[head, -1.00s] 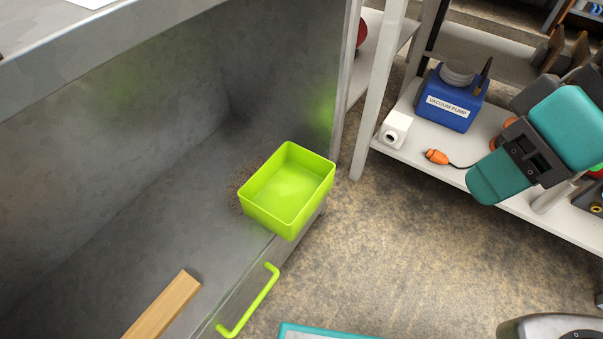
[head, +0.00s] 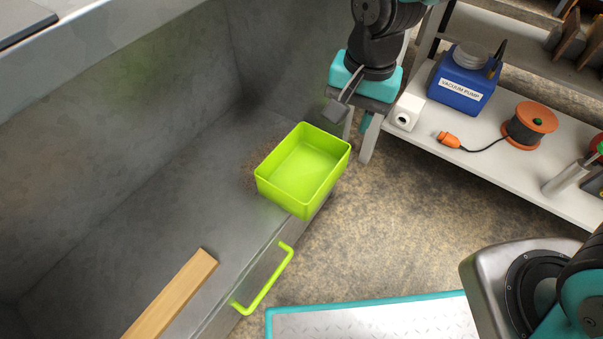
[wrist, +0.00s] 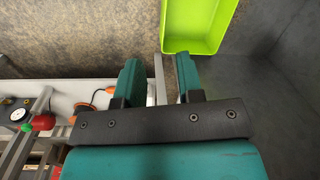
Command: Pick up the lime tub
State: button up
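The lime tub (head: 303,170) is an empty, open-topped rectangular box. It sits in the front right part of a grey metal drawer-like bin (head: 150,190), by its front wall. My gripper (head: 350,117) is just beyond the tub, up and right of it in the head view, and apart from it. In the wrist view my gripper's (wrist: 158,70) two teal fingers are spread with nothing held between them. The lime tub (wrist: 195,28) shows there past the fingertips, cut off by the top edge.
A wooden strip (head: 172,296) lies in the bin, and a lime handle (head: 268,280) is on its front. A low shelf at right holds a blue vacuum pump (head: 463,82), a white box (head: 405,112) and an orange cable reel (head: 530,124). Bare floor lies between.

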notch_tip(320, 180, down, 6)
jog(key=w+a+m+h, duration=0.1)
jog(key=w+m, duration=0.1)
jog(key=m, duration=0.1)
jog(key=b, duration=0.6)
send_over(328, 191)
notch_tip(328, 191, down, 11)
jog(key=f+b, duration=0.1)
jog(key=f, duration=0.1)
jog(key=f+b, duration=0.1)
jog(key=b, duration=0.1)
jog(key=f+b, duration=0.1)
jog(key=f, duration=0.1)
jog(key=shift+w+d+f+b, duration=0.1)
jog(key=shift+w+f+b, duration=0.2)
jog(key=shift+r, duration=0.1)
grip_shut()
